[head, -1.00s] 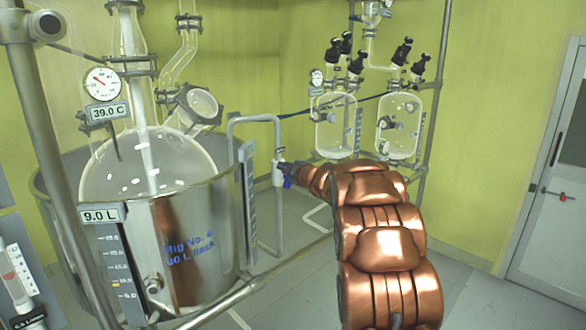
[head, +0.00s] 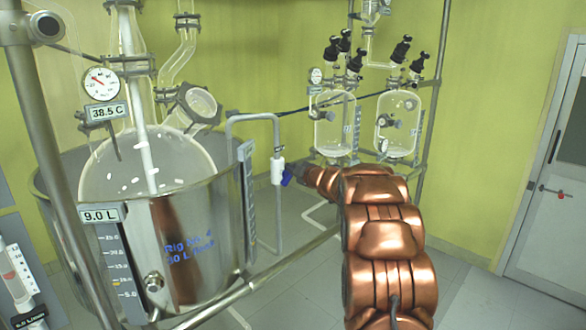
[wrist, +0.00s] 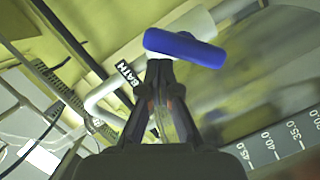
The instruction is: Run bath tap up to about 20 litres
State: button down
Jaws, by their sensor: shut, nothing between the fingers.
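The bath tap (head: 277,170) is a white valve body on a bent grey pipe beside the steel bath (head: 190,235). Its blue handle (head: 287,177) also shows in the wrist view (wrist: 185,47), beside a "BATH" label (wrist: 128,72). My gripper (wrist: 160,66) is shut and empty, its tips right at the handle; I cannot tell whether they touch it. The bath display (head: 100,213) reads 9.0 L, above a level scale (head: 117,265) with a yellow mark a little above 5.0. Water flow from the pipe is not visible.
A round glass vessel (head: 120,165) stands inside the bath, with a dial gauge (head: 101,84) and a 38.5 C display (head: 107,112). Metal frame rails (head: 265,275) run in front. Two smaller glass vessels (head: 334,125) hang behind my arm. The floor at right is clear.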

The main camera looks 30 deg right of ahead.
jog(key=shift+a+r+p, duration=0.2)
jog(key=shift+r+p, duration=0.1)
jog(key=shift+p, duration=0.8)
jog(key=shift+w+d+r+m+p, duration=0.1)
jog(key=shift+m+p, duration=0.4)
jog(key=shift+p, duration=0.7)
jog(key=shift+w+d+f+m+g+y+p, duration=0.15)
jog(key=shift+d+m+p, duration=0.35)
jog(key=shift+p, duration=1.35)
jog(key=shift+w+d+f+m+g+y+p, duration=0.1)
jog(key=shift+d+f+m+y+p, duration=0.35)
jog(key=shift+p, duration=1.45)
jog(key=shift+w+d+r+m+g+p, duration=0.15)
jog(key=shift+d+m+p, duration=0.35)
jog(key=shift+p, duration=1.35)
jog(key=shift+d+f, duration=0.25)
jog(key=shift+f, duration=0.05)
